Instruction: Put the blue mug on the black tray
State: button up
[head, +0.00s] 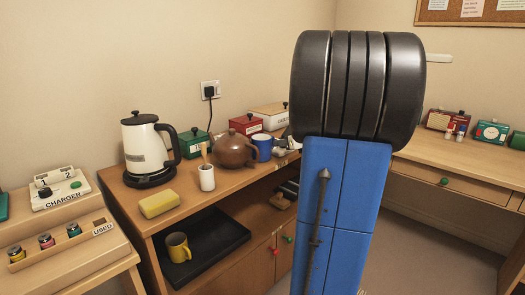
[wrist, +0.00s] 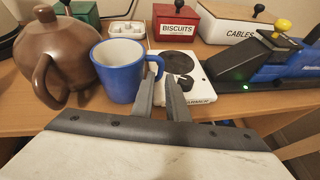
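The blue mug (head: 263,147) stands upright on the cabinet top, beside the brown teapot; in the wrist view the mug (wrist: 118,75) has a white inside and its handle points right. My gripper (wrist: 161,82) has its two fingers parted, with a gap between them. The fingertips are close to the handle, just below it in the picture; I cannot tell whether they touch it. In the head view my arm hides most of the gripper. The black tray (head: 222,236) lies on the shelf below, in the cabinet's open left part, with a yellow mug (head: 178,247) on it.
The brown teapot (wrist: 65,55) stands close left of the mug. A white mug warmer (wrist: 190,72) lies right of it, with the red biscuits box (wrist: 185,24) behind. A white cup with a spoon (head: 206,178), kettle (head: 148,145) and yellow sponge (head: 159,204) stand farther left.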

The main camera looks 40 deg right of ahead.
aim_at(273, 148)
jog(key=shift+x, duration=3)
jog(key=shift+r, duration=0.2)
grip_shut()
